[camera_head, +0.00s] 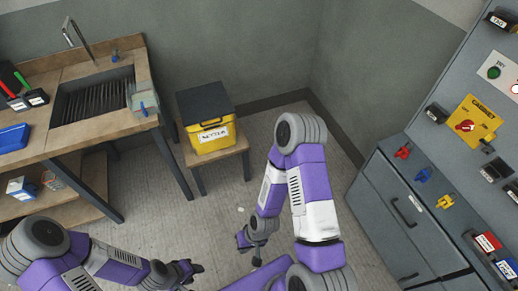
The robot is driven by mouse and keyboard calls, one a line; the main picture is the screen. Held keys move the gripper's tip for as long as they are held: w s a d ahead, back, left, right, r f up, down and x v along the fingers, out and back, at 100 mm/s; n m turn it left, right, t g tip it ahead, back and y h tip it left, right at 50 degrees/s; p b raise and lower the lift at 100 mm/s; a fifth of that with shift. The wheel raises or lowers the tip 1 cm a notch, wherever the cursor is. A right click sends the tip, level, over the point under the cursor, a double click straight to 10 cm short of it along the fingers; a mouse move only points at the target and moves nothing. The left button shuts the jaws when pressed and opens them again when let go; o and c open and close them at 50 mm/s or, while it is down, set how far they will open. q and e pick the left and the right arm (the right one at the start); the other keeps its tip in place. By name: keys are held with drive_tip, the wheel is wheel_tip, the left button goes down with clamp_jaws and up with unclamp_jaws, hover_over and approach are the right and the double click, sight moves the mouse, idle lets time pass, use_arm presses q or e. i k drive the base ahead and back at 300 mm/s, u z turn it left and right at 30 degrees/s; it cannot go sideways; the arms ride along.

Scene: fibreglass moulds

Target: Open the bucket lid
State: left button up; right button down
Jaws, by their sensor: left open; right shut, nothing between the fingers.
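The bucket (212,144) is yellow and box-shaped, with a front handle and a white label. It stands on a small wooden stool against the back wall. Its dark grey lid (203,101) lies flat over the top and looks closed. My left gripper (192,268) is low in the view, below the stool and apart from the bucket; it is open and empty. My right gripper (243,240) hangs below and right of the stool, shut and empty, its arm bent at a high elbow to the right. Neither gripper touches the bucket or lid.
A wooden workbench (100,143) with a sink stands at the left. The stool (194,158) holds the bucket. A grey cabinet (395,205) with coloured switches and a panel fills the right. Bare floor (170,225) lies in front of the stool.

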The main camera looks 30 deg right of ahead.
sight(197, 105)
drive_tip(key=u, duration=0.9)
drive_tip(key=i, duration=1.05)
drive_tip(key=z, duration=0.65)
drive_tip(key=i, duration=0.6)
drive_tip(key=z, duration=0.6)
